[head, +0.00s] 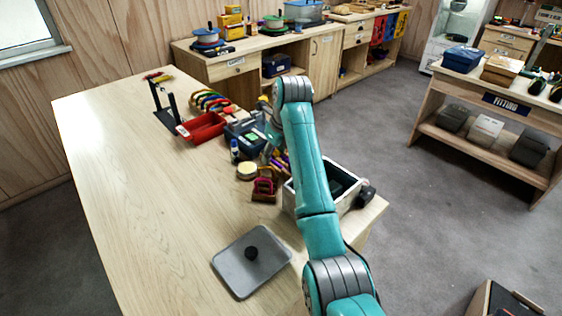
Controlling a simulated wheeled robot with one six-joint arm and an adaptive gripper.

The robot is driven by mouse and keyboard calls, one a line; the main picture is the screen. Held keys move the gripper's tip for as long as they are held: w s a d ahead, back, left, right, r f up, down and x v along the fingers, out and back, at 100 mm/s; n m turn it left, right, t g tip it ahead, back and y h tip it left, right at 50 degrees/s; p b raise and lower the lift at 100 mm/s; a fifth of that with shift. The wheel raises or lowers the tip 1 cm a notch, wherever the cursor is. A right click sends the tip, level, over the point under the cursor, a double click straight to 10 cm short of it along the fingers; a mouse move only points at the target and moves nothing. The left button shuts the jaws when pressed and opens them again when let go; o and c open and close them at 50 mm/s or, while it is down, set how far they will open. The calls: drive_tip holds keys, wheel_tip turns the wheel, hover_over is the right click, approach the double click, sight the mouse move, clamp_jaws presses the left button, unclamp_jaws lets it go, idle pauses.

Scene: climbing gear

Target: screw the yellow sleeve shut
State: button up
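A black stand (165,105) stands at the far left of the wooden workbench, with a small yellow and red piece (157,76) at its top. I cannot pick out a yellow sleeve for certain at this size. My teal arm reaches up from the lower right and bends down over the clutter. My gripper (268,152) is small and partly hidden there, near a dark blue box, and I cannot see its fingers clearly.
A red tray (202,128), a blue bottle (235,151), a yellow tape roll (247,171) and a pale open box (345,197) crowd the bench's right side. A grey lidded tray (231,272) lies at the front. The bench's left half (120,170) is clear.

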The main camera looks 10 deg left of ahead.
drive_tip(key=shift+f, duration=0.6)
drive_tip(key=shift+w+d, duration=0.75)
drive_tip(key=shift+w, duration=0.15)
drive_tip(key=shift+s+a+r, duration=0.15)
drive_tip(key=shift+a+r, duration=0.05)
drive_tip(key=shift+r, duration=0.5)
drive_tip(key=shift+s+a+r, duration=0.15)
drive_tip(key=shift+r, duration=0.55)
drive_tip(key=shift+s+a, duration=0.4)
drive_tip(key=shift+s, duration=0.15)
